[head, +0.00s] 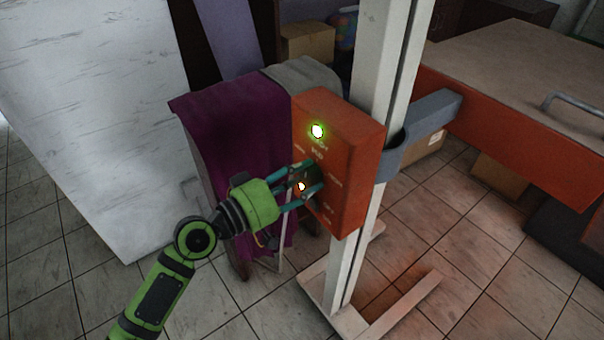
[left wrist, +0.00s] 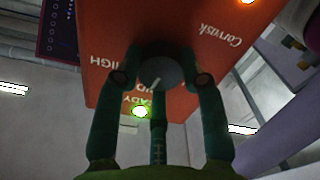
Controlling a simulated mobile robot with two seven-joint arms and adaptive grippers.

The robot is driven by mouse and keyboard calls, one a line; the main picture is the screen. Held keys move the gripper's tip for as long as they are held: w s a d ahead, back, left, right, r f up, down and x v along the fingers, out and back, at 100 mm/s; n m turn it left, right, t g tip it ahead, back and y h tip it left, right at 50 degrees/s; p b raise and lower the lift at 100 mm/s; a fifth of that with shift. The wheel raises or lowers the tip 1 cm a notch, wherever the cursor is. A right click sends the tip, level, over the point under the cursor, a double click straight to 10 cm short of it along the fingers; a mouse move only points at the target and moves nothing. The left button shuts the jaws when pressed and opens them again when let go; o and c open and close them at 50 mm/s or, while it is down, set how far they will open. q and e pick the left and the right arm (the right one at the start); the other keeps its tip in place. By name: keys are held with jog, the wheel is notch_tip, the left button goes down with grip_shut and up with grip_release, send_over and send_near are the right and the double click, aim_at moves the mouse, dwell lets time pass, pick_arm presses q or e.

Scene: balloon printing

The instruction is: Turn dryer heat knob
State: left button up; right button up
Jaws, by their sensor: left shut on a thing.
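The dryer's orange control box (head: 352,150) is fixed to a white upright post in the head view. Its front has white lettering, a lit green lamp (head: 317,131) near the top and a small lit lamp (head: 301,187) lower down. My left gripper (head: 311,180) reaches the front of the box from the left. In the left wrist view its teal fingers are closed around the round grey heat knob (left wrist: 161,74), which has a pale pointer line. The fingers hide most of the knob in the head view. My right gripper is not in view.
The white post (head: 378,95) stands on a floor base behind the box. An orange-edged table (head: 500,140) is at the right. A cart draped with purple cloth (head: 228,130) stands behind my left gripper. A large white panel (head: 90,110) leans at the left.

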pick_arm(q)
jog(key=shift+s+f+n, duration=0.15)
jog(key=shift+f+n, duration=0.1)
jog(key=shift+n, duration=0.55)
jog(key=shift+d+p, duration=0.1)
jog(key=shift+p, duration=0.2)
jog(key=o, duration=1.2)
jog(key=shift+c, duration=0.2)
jog(key=shift+r, duration=0.1)
jog(key=v, duration=1.2)
